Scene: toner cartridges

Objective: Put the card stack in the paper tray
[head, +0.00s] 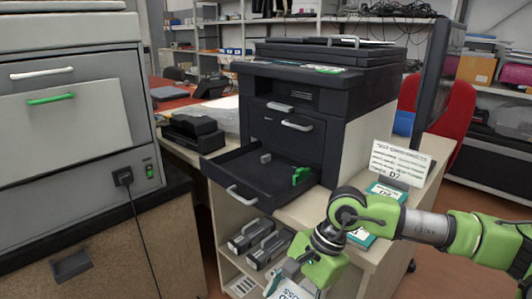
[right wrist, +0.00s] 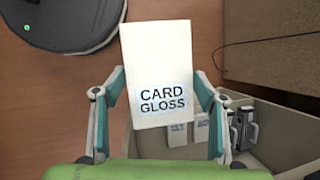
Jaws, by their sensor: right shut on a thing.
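The card stack is a white block marked "CARD GLOSS" (right wrist: 155,62), held between the two fingers of my right gripper (right wrist: 158,85) in the right wrist view. In the head view my right gripper (head: 290,276) is at the bottom edge, below and in front of the printer, with only part of the card stack (head: 284,290) showing. The paper tray (head: 240,178) is a dark drawer pulled out of the printer, with a green guide (head: 301,175) and a small grey guide (head: 266,158) inside. The right gripper is apart from the tray, lower and to the right. My left gripper is not in view.
The dark printer (head: 300,105) stands on a counter. Shelves below hold black cartridges (head: 268,248). A grey machine (head: 75,110) stands at the left.

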